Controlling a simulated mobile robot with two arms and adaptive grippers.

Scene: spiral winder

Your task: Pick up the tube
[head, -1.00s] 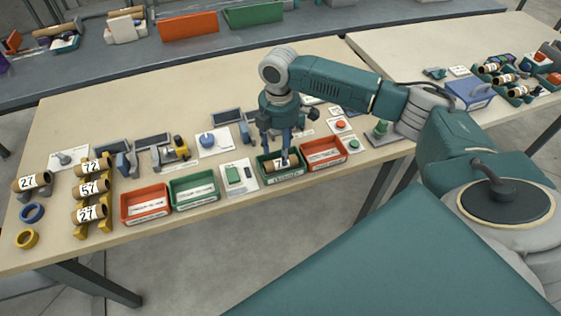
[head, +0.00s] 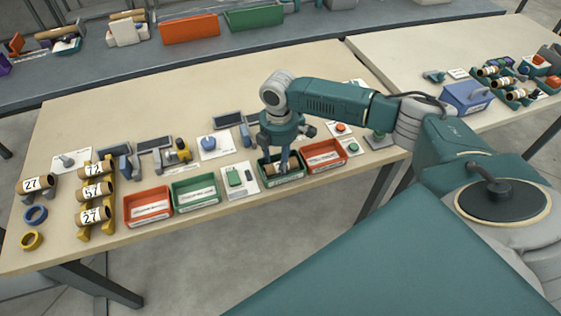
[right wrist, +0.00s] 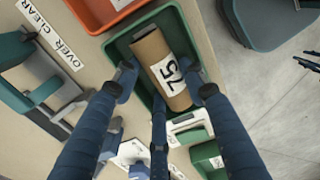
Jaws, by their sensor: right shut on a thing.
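The brown cardboard tube (head: 272,169) with a white number label lies in a green tray (head: 284,181) at the table's front edge. In the right wrist view the tube (right wrist: 150,50) lies within the tray's walls (right wrist: 118,47). My right gripper (head: 284,164) reaches down into this tray from above. In the right wrist view its fingers (right wrist: 167,84) are on both sides of the tube, shut on it. The gripper hides part of the tube in the head view. My left gripper is not in view.
A red tray (head: 323,155) stands close on the right of the green one. A card with a green device (head: 238,179) lies to its left, then another green tray (head: 195,191) and a red tray (head: 148,206). A yellow rack (head: 110,191) at the left holds numbered tubes (head: 95,191).

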